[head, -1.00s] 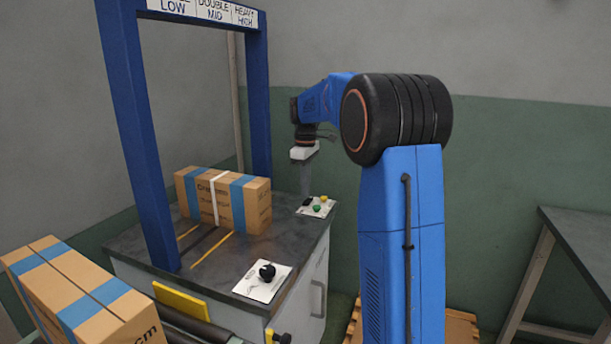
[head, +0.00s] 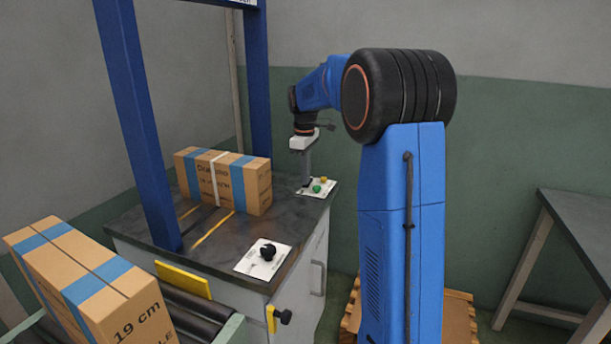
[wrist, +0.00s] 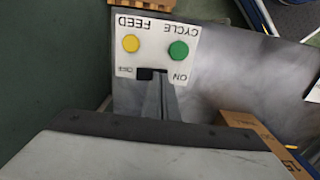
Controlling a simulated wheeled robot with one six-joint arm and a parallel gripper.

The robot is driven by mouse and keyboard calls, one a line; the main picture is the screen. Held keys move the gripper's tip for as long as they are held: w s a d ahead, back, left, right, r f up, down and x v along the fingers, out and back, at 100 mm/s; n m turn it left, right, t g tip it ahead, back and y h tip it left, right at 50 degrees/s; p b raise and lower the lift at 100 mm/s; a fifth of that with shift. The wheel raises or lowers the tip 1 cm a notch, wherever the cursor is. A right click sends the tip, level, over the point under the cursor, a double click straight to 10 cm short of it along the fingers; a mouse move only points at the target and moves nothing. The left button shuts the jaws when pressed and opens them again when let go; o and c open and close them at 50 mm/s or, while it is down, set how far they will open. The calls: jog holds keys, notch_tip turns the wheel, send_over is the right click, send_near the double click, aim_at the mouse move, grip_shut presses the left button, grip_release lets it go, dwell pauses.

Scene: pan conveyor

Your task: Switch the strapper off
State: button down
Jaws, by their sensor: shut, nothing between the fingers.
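The strapper's switch panel (head: 326,188) is a white plate on the far right corner of the worktop. In the wrist view the panel (wrist: 186,32) carries a yellow FEED button (wrist: 131,43), a green CYCLE button (wrist: 179,51) and a black switch (wrist: 144,73) between the ON and OFF labels. My gripper (head: 306,185) is shut and empty, pointing down with its fingertips at the switch. The fingers cover part of the switch in the wrist view. I cannot tell whether they touch it, or which way it is set.
A strapped carton (head: 226,182) stands on the dark worktop left of my gripper, under the blue arch (head: 146,125). A black knob on a white plate (head: 252,267) is nearer. Another carton (head: 95,285) lies on the rollers at left. A dark table (head: 590,225) stands right.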

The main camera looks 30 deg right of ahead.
jog(key=shift+w+d, duration=0.1)
jog(key=shift+w+d+r, duration=0.25)
jog(key=shift+w+d, duration=0.15)
jog(key=shift+d, duration=0.1)
notch_tip(320, 180, up, 14)
jog(key=s+a, duration=0.1)
jog(key=a, duration=0.1)
jog(key=shift+s+a+f, duration=0.15)
jog(key=shift+s, duration=0.25)
dwell(0.6)
